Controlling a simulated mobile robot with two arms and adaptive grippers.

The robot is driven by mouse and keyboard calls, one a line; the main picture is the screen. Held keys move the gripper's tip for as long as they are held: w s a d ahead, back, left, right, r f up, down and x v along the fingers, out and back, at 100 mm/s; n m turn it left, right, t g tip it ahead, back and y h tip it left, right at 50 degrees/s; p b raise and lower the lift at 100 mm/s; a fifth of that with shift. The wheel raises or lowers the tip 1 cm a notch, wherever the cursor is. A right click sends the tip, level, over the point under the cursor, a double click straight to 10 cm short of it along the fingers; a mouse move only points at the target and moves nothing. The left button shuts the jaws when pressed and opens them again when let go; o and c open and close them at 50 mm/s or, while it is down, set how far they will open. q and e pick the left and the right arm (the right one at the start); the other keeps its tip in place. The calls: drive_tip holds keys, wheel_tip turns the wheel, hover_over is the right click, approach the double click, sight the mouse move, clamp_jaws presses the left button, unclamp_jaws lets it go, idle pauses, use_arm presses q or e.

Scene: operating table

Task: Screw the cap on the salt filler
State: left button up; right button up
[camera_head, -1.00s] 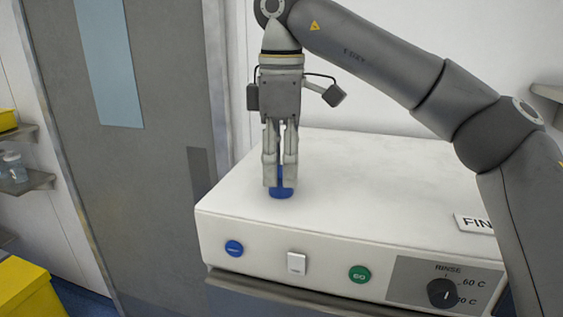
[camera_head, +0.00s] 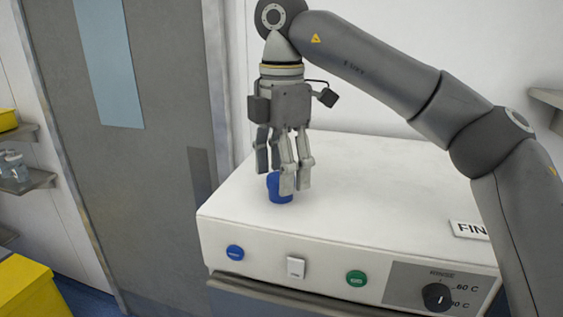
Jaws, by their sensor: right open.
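The blue cap (camera_head: 273,188) sits on the white top of the machine, near its front left. My right gripper (camera_head: 284,180) points down over it from above. Its fingers are spread, and some of them hang in front of the cap and hide part of its right side. Whether a fingertip touches the cap I cannot tell. The salt filler under the cap cannot be made out. My left gripper is not in view.
The machine's white top (camera_head: 370,190) is clear to the right of the cap. Its front has a blue button (camera_head: 235,253), a white switch (camera_head: 295,268), a green button (camera_head: 356,278) and a black knob (camera_head: 436,297). A grey door (camera_head: 160,180) stands behind left.

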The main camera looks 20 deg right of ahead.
idle(0.3)
drive_tip(key=shift+r+n+p, duration=0.1)
drive_tip(key=shift+n+p, duration=0.4)
drive_tip(key=shift+n, duration=0.7)
drive_tip(key=n+p, duration=0.1)
drive_tip(key=n, duration=0.2)
drive_tip(key=shift+n, duration=0.7)
drive_tip(key=shift+c, duration=0.3)
drive_tip(key=c, duration=1)
drive_tip(key=shift+o, duration=0.2)
drive_tip(key=shift+f+m, duration=0.2)
drive_tip(key=shift+m, duration=0.4)
drive_tip(key=shift+r+m+b, duration=0.1)
drive_tip(key=shift+m+b, duration=0.3)
drive_tip(key=shift+m, duration=0.7)
